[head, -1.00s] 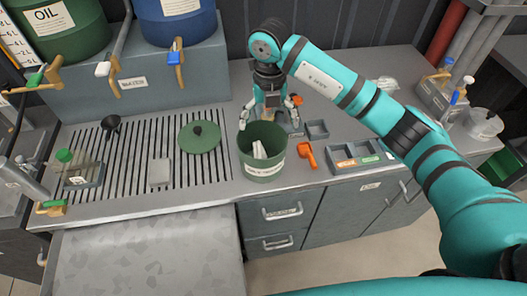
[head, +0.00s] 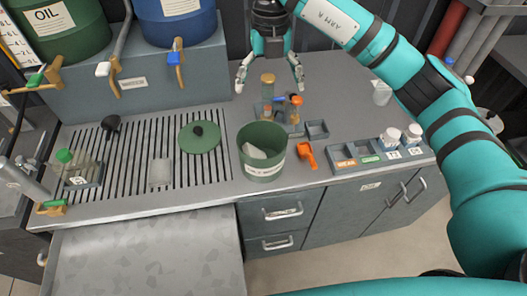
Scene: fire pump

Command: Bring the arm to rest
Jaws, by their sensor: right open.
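My right gripper (head: 270,88) is open and empty, pointing down above the back of the counter. Its fingertips are apart, over a small rack (head: 279,112) that holds several small items, including one with an orange top. A tan-capped bottle (head: 268,85) shows between the fingers; I cannot tell whether they touch it. My right arm (head: 385,60) reaches in from the right side, bent over the counter. My left gripper is not in view.
A green pot (head: 262,158) with pale contents stands in front of the gripper. An orange tool (head: 307,155) and a labelled tray (head: 365,158) with white jars lie to its right. Green lid (head: 199,137) and slatted drain (head: 130,165) are left. Barrels stand behind.

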